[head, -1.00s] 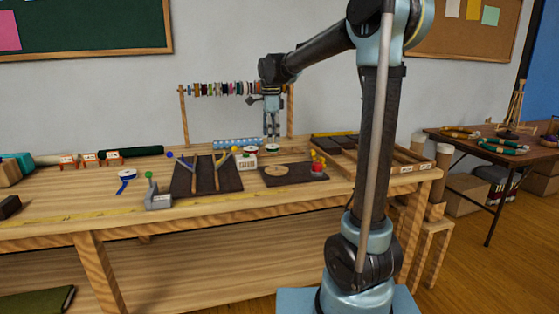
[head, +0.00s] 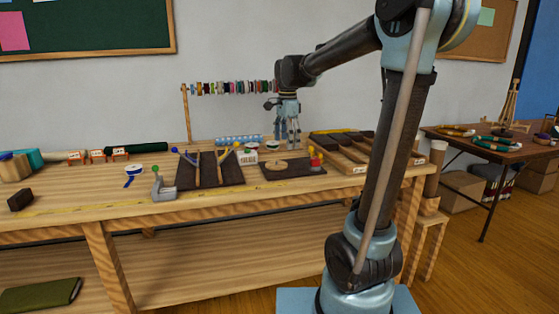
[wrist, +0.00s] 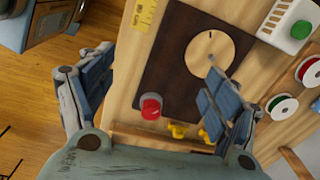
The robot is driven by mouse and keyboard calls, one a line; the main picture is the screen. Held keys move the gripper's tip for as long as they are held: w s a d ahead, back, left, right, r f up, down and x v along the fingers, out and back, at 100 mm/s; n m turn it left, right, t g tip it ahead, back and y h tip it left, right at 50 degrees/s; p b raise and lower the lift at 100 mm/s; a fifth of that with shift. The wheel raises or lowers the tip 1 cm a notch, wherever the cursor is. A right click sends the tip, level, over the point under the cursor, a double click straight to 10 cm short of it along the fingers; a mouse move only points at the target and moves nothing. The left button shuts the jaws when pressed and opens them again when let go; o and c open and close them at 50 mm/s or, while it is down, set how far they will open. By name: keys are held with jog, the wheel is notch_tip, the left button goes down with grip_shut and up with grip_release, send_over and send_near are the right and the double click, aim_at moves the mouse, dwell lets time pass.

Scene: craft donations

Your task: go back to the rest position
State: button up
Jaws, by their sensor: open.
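My gripper (head: 289,140) hangs from my arm above the back right of the workbench, in front of the right part of the thread spool rack. Its jaws are open with nothing between them. In the wrist view, the two fingers of my gripper (wrist: 160,95) stand wide apart over the bench. Below them is a dark mat (wrist: 160,60) with a round wooden disc (wrist: 209,52). A red-topped piece (wrist: 151,107) and yellow pieces (wrist: 190,130) also show there, partly close to the right finger.
A compartmented wooden tray (head: 345,157) lies right of my gripper. A brown side table (head: 470,149) stands farther right.

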jog(key=s+d+f+n, duration=0.3)
jog(key=s+d, duration=0.2)
jog(key=s, duration=0.2)
jog(key=s+d+f+n, duration=0.3)
jog(key=s+d, duration=0.3)
jog(key=s, duration=0.1)
jog(key=s+d+f+n+t, duration=0.1)
jog(key=s+d+f+n, duration=0.1)
jog(key=s+f, duration=0.4)
jog(key=s+d+f+n, duration=0.3)
jog(key=s+f+n, duration=0.2)
jog(key=s+f, duration=0.2)
jog(key=shift+s+d+f+n+t, duration=0.2)
jog(key=shift+f+n+t, duration=0.1)
jog(key=shift+f+t, duration=0.1)
jog(key=shift+w+f, duration=0.2)
jog(key=shift+w, duration=0.3)
